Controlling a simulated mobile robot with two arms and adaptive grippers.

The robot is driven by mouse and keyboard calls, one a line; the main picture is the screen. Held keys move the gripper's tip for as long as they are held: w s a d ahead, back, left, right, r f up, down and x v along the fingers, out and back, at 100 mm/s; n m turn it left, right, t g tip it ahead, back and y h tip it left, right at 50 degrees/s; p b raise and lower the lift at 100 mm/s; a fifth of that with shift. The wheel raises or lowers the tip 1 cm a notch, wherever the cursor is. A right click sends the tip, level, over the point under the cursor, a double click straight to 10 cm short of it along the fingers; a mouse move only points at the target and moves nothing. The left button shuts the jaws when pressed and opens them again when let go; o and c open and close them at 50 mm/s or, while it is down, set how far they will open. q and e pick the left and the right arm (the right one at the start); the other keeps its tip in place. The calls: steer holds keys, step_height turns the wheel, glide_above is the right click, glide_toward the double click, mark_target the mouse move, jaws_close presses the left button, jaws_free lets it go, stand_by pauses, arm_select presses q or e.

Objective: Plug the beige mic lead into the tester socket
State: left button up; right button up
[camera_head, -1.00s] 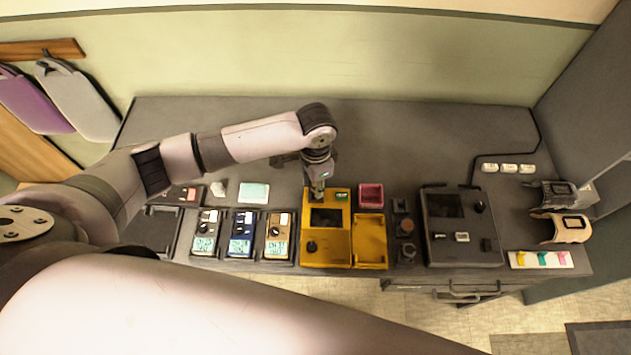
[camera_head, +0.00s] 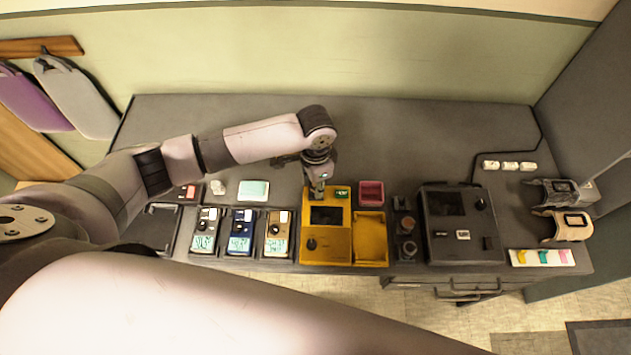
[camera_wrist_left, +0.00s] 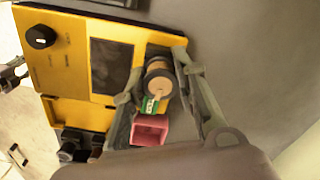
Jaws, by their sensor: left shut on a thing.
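The yellow tester (camera_head: 313,248) stands on the bench, with a dark screen and a black knob. My left gripper (camera_head: 318,191) points down at the tester's back left corner. In the left wrist view, the gripper (camera_wrist_left: 158,76) is shut on the beige mic lead's plug (camera_wrist_left: 158,88), a round beige body between its fingers. The plug is over the tester's (camera_wrist_left: 66,70) corner, beside a green label (camera_wrist_left: 150,106). The socket is hidden under the plug and fingers, so I cannot tell whether the plug is seated.
A pink open box (camera_head: 371,190) stands right of the gripper, behind the tester's yellow tray (camera_head: 370,252). Several small meters (camera_head: 241,232) line the left. A dark unit (camera_head: 461,252) stands right. The bench's back (camera_head: 420,130) is clear.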

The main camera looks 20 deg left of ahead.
arm_select(q)
steer(key=shift+f, duration=0.25)
steer(key=o, duration=1.2)
steer(key=shift+c, duration=0.2)
step_height(320, 180, up, 12)
steer(key=shift+s+f, duration=0.1)
